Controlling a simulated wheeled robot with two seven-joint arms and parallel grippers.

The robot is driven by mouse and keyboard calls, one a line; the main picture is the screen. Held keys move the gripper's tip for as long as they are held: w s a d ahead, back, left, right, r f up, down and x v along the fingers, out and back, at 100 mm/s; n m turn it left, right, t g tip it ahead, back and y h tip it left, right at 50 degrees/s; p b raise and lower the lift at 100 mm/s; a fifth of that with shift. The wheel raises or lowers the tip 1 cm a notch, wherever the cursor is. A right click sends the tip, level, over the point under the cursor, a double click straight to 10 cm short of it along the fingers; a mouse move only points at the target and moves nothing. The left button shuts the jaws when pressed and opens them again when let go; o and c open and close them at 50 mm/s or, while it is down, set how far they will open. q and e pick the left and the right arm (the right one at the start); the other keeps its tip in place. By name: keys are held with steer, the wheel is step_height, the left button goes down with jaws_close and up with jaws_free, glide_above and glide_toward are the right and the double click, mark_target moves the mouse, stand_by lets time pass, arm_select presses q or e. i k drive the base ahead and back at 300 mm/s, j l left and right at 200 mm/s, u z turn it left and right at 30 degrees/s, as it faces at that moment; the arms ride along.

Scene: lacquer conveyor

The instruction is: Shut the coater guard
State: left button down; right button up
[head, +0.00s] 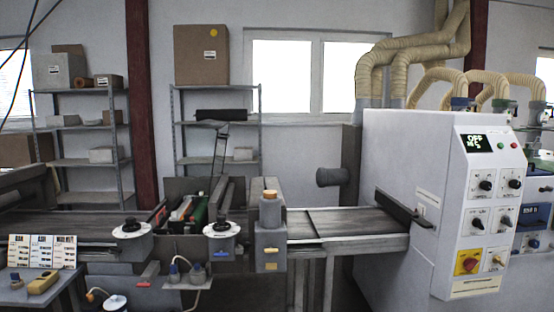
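The coater is the dark machine section left of centre, with a green roller (199,214) and an orange-and-white part beside it showing from above. Dark side plates (237,200) stand on the right of the roller. A thin dark-edged piece (219,150) rises steeply above the coater in front of the shelf; it may be the guard standing raised, but I cannot tell for certain. The roller is visible, with no cover seen over it. Neither of my grippers is in view.
Two black-and-white handwheels (131,229) (222,229) sit at the coater's front. A grey post with an orange top (270,195) stands right of it. A conveyor (345,221) runs to a white control cabinet (400,165). A small table (40,295) with cards is front left.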

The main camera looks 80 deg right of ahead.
mark_target(212, 156)
steer(key=l+z, duration=0.15)
steer(key=z, duration=0.3)
steer(key=l+z, duration=0.15)
steer(key=z, duration=0.25)
steer(key=l+z, duration=0.15)
steer(key=z, duration=0.3)
steer(key=i+l+z, duration=0.1)
steer(key=z, duration=0.3)
steer(key=l+z, duration=0.1)
steer(key=z, duration=0.35)
steer(key=i+l, duration=0.45)
